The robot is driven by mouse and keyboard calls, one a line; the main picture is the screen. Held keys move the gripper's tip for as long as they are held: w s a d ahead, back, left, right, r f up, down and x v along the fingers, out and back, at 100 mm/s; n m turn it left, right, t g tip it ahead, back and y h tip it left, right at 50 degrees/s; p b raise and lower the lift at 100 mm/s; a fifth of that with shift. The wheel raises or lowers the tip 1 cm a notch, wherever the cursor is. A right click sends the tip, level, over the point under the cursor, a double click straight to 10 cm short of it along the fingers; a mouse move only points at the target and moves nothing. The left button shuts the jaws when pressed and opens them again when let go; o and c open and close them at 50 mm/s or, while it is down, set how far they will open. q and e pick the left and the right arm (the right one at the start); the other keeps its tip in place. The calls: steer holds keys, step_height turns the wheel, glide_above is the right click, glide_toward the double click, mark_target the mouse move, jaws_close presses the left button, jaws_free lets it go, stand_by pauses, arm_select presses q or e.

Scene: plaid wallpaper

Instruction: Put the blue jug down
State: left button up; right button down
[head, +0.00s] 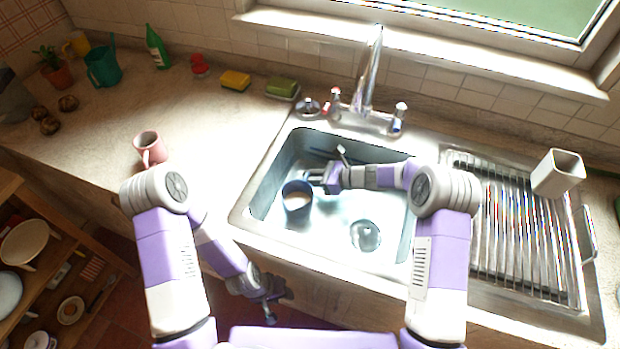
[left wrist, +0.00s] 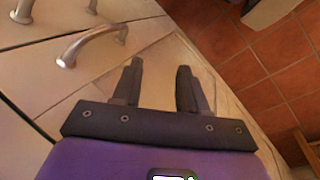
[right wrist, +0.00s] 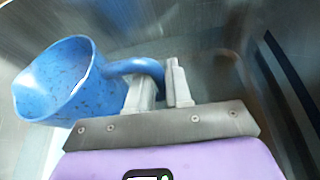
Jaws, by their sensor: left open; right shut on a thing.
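The blue jug (head: 297,211) is inside the sink (head: 335,228), near its left wall. Its inside looks pale in the head view. My right gripper (head: 316,179) reaches into the sink from the right and is shut on the jug's handle. In the right wrist view the speckled blue jug (right wrist: 62,85) hangs left of the right gripper (right wrist: 160,85), with its handle between the fingers and its body tilted in that picture. I cannot tell whether its base touches the sink floor. My left gripper (left wrist: 158,82) is open and empty, low in front of the cabinet.
A drain (head: 366,236) lies right of the jug. A tap (head: 370,75) stands behind the sink. A ribbed drainer (head: 515,235) with a white container (head: 558,173) is right. A pink mug (head: 150,148) stands on the left counter, whose middle is clear.

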steer(key=c, duration=1.4)
jaws_free()
steer(key=shift+f, duration=0.1)
steer(key=o, duration=0.4)
steer(key=shift+c, duration=0.2)
steer(key=shift+r, duration=0.3)
steer(key=p+v, duration=0.1)
steer(key=v, duration=0.6)
steer(key=shift+s+d+p, duration=0.15)
steer(key=shift+d+p, duration=0.1)
steer(key=shift+p, duration=0.05)
